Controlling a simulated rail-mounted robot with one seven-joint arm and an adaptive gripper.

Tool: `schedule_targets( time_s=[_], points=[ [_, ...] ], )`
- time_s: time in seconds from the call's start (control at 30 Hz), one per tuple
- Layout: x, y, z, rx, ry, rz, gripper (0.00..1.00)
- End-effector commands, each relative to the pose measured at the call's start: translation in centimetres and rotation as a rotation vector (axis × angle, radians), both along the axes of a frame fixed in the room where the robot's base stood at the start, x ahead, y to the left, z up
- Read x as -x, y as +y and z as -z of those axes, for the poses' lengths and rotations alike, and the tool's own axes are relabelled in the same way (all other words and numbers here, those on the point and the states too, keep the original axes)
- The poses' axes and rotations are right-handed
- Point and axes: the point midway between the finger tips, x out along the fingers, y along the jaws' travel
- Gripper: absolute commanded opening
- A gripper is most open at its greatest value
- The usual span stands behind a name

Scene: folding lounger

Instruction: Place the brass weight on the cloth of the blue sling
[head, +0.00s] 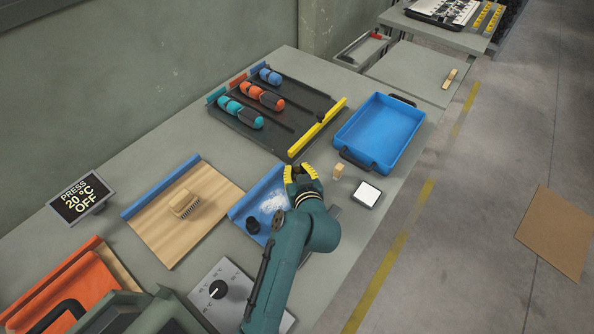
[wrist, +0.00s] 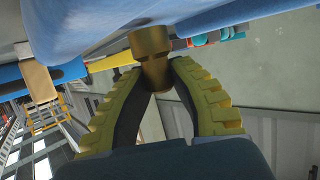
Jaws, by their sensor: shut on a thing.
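My gripper (head: 301,172) has yellow ribbed fingers and is low over the table, at the upper right edge of a blue sheet with a white patch (head: 265,203). This seems to be the blue sling's cloth, partly hidden by my arm. In the wrist view my gripper (wrist: 155,75) is shut on the brass weight (wrist: 152,50), a small stepped cylinder at the fingertips. Pale blue cloth (wrist: 85,30) fills the top of that view, close to the weight's end; I cannot tell whether they touch. I cannot make out the weight in the head view.
A small wooden block (head: 338,171) and a white-topped square (head: 367,194) stand just right of my gripper. A blue tray (head: 407,125) and a black rack (head: 285,128) with coloured rollers lie beyond. A wooden board (head: 160,235) with a brush (head: 184,203) is left.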

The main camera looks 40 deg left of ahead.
Motion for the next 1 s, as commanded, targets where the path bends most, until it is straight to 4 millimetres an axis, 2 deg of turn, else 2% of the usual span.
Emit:
schedule_targets(
  time_s=[0.03,0.3,0.7,0.73,0.83,0.87,1.0],
  points=[
    [0.2,-0.1,1.0,0.007,0.009,-0.001,0.00],
    [0.3,-0.2,2.2,0.013,0.016,-0.002,0.00],
    [0.4,-0.1,2.6,0.015,0.017,-0.003,0.00],
    [0.4,-0.1,2.6,0.015,0.017,-0.003,0.25],
    [0.4,-0.1,2.7,0.015,0.017,-0.003,0.44],
    [0.4,-0.1,2.7,0.015,0.017,-0.003,0.48],
    [0.4,-0.1,2.7,0.015,0.017,-0.004,0.48]
  ],
)
